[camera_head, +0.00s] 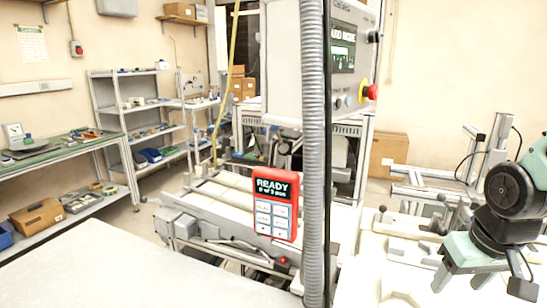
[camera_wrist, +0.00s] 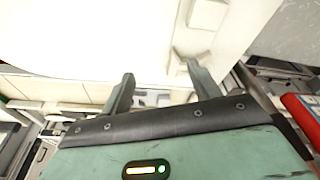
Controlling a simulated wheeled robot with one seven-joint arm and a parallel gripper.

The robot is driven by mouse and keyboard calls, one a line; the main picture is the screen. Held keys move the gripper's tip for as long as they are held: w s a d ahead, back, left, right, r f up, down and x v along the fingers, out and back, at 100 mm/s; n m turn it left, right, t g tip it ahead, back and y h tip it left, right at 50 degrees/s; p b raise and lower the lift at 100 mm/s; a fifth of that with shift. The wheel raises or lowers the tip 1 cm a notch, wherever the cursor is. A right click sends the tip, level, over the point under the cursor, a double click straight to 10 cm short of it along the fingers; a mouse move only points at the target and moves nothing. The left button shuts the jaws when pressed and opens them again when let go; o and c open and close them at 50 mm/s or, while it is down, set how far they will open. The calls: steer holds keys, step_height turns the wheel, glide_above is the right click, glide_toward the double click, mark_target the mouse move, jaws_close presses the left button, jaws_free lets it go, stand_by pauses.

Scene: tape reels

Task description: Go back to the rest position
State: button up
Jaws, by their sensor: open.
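My gripper (camera_wrist: 160,88) shows in the wrist view with its two fingers apart and nothing between them. Its green body fills the bottom of that view, with a small lit indicator on it. In the head view my arm is at the right edge, dark and pale green; I cannot make out the fingertips clearly there. No tape reel can be made out in either view.
A red handheld panel reading READY (camera_head: 274,204) hangs near a grey ribbed hose (camera_head: 314,150). A control box with a red stop button (camera_head: 370,91) is above. A white surface (camera_head: 110,265) is at front left. Shelves (camera_head: 150,110) stand behind.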

steer(key=s+a+r+n+g, duration=0.2)
steer(key=s+a+n, duration=0.5)
steer(key=s+a, duration=0.7)
steer(key=a, duration=0.4)
steer(key=shift+s+a+n+g+y, duration=0.15)
steer(key=shift+s+n+g+y, duration=0.15)
steer(key=shift+n, duration=0.1)
